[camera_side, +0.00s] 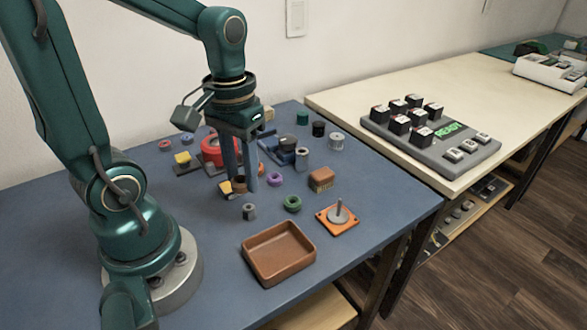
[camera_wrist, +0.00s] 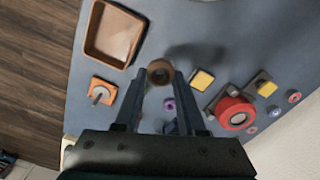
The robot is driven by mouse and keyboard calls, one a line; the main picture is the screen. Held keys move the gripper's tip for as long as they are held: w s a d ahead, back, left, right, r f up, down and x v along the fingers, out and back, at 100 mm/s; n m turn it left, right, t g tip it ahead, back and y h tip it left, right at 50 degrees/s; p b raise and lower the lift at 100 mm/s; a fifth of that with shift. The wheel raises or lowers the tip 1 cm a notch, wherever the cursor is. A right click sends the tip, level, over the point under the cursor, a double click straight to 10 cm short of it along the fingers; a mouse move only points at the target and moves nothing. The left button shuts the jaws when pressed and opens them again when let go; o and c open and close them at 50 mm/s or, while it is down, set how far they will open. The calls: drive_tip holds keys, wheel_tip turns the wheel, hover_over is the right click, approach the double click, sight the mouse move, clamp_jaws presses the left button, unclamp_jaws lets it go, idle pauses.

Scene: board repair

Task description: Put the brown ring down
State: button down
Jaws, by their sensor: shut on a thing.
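The brown ring (camera_wrist: 160,72) is between the two fingertips of my gripper (camera_wrist: 159,74) in the wrist view, its hole facing the camera. In the side view the brown ring (camera_side: 239,185) is partly covered by the fingers of my gripper (camera_side: 242,183), which point down over the blue table mat. My gripper is shut on the ring. I cannot tell for sure whether the ring touches the mat.
A brown tray (camera_side: 279,253) and an orange plate with an upright peg (camera_side: 338,217) stand nearer the front. A purple ring (camera_side: 275,180), green ring (camera_side: 292,204) and grey nut-like part (camera_side: 249,211) lie close by.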

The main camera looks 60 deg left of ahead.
hover_over(281, 255)
wheel_tip(281, 255, down, 5)
drive_tip(key=shift+f, duration=2.15)
drive_tip(key=shift+f, duration=0.1)
drive_tip(key=c, duration=0.8)
unclamp_jaws()
drive_tip(key=shift+o, duration=0.2)
drive_tip(key=s+a+r+m+t, duration=0.1)
drive_tip(key=r+m+t, duration=0.1)
drive_tip(key=r, duration=0.5)
drive_tip(key=s+a+r+m+t, duration=0.2)
drive_tip(key=r+t, duration=0.1)
drive_tip(key=r, duration=0.5)
drive_tip(key=shift+a+t, duration=0.2)
drive_tip(key=shift+t, duration=0.1)
